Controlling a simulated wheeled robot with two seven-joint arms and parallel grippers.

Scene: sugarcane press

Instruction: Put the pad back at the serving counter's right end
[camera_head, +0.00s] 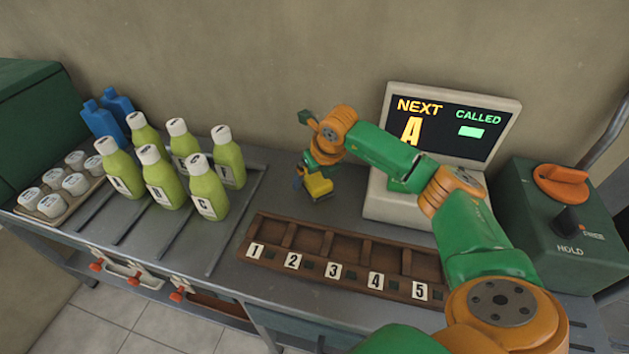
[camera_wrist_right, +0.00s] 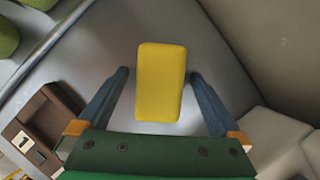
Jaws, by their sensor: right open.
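The pad is a yellow block (camera_head: 319,186) over the grey counter (camera_head: 262,190), behind the numbered wooden rack and left of the display screen. In the right wrist view the pad (camera_wrist_right: 160,82) lies lengthwise between the two blue-grey fingers, with a gap on each side. My right gripper (camera_head: 312,183) is open and points down around the pad; in the wrist view the fingers (camera_wrist_right: 161,76) do not touch it. I cannot tell how high the fingertips are above the counter. My left gripper is not in view.
A wooden rack (camera_head: 335,262) with slots numbered 1 to 5 stands in front. Several green bottles (camera_head: 160,178) stand left in railed lanes. The display (camera_head: 452,125) and a green machine with an orange knob (camera_head: 562,187) stand right. Bare counter lies between bottles and pad.

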